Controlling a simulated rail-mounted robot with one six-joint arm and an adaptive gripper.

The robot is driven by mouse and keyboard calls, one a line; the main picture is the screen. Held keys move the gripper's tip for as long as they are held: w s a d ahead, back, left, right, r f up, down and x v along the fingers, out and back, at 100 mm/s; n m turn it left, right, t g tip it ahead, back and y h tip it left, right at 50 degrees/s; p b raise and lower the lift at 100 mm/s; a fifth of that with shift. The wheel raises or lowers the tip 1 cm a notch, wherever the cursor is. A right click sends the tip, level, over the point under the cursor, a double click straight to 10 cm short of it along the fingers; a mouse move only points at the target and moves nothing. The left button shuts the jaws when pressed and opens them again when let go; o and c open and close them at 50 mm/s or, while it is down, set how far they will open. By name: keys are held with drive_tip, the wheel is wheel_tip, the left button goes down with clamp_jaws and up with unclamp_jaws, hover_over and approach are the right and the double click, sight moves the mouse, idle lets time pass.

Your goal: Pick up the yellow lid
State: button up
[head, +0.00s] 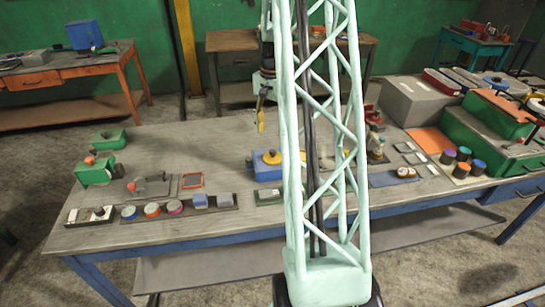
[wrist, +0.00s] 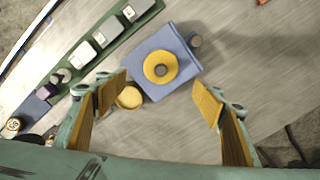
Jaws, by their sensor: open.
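A yellow disc with a grey centre, which looks like the yellow lid (wrist: 160,67), lies on a blue square block (wrist: 181,38) in the wrist view. A second, smaller yellow round piece (wrist: 129,98) sits at the block's lower left corner, partly behind my left finger. In the head view the yellow lid (head: 271,158) shows on the blue block (head: 262,170), partly hidden by my pale green lattice boom. My gripper (wrist: 162,91) is open and empty, its yellow-padded fingers on either side below the disc.
A green strip with white switches (wrist: 100,40) lies left of the block in the wrist view. Colored knobs (head: 152,209) on a dark strip stand at the table's front left. Grey box (head: 415,100) and green cases (head: 480,138) crowd the right. Bare tabletop (wrist: 250,70) lies right of the block.

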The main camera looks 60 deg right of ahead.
sight(273, 150)
drive_tip(key=shift+f, duration=2.7)
drive_tip(key=shift+f, duration=0.1)
drive_tip(key=shift+a+f, duration=0.1)
drive_tip(key=shift+f, duration=2.4)
drive_tip(key=c, duration=0.9)
